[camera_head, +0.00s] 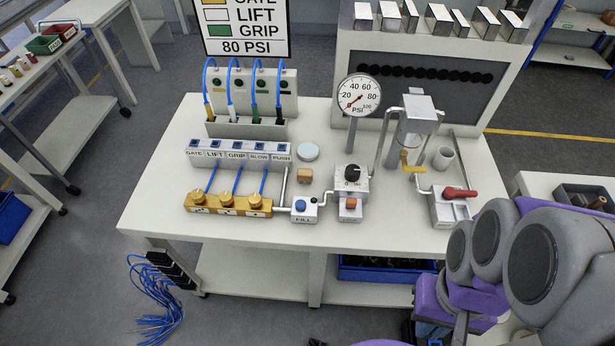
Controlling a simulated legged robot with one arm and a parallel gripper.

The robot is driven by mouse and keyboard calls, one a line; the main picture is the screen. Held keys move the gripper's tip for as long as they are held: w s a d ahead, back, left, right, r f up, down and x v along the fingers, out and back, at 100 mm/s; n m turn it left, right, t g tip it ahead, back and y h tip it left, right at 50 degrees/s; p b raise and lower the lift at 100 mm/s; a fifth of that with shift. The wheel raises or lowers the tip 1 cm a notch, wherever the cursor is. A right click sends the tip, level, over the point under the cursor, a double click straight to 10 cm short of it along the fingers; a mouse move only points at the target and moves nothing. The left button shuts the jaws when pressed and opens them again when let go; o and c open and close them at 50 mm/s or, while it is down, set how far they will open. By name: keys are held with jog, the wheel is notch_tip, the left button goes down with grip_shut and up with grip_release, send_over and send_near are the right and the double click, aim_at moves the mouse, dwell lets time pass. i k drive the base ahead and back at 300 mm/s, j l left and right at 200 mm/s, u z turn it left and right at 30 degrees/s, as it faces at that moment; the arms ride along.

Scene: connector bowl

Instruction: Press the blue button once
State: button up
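The blue button (300,204) is a small round knob on top of a pale box (305,216) labelled FILL. It stands near the front edge of the white table (255,233), left of centre. Nothing touches or covers it. My arm shows as grey and purple links at the lower right, well away from the button. My gripper cannot be made out in this view.
Left of the FILL box is a brass block with round knobs (227,200). Right of it are an orange button (350,203), a black dial (353,174), a pressure gauge (359,95) and a red lever (459,193).

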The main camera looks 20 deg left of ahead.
aim_at(300, 205)
jog(key=z, duration=1.3)
jog(key=k+j, duration=0.3)
jog(key=k, duration=0.15)
jog(key=k+j, duration=0.3)
jog(key=k, duration=0.15)
jog(key=k+j, duration=0.25)
jog(key=k, duration=0.2)
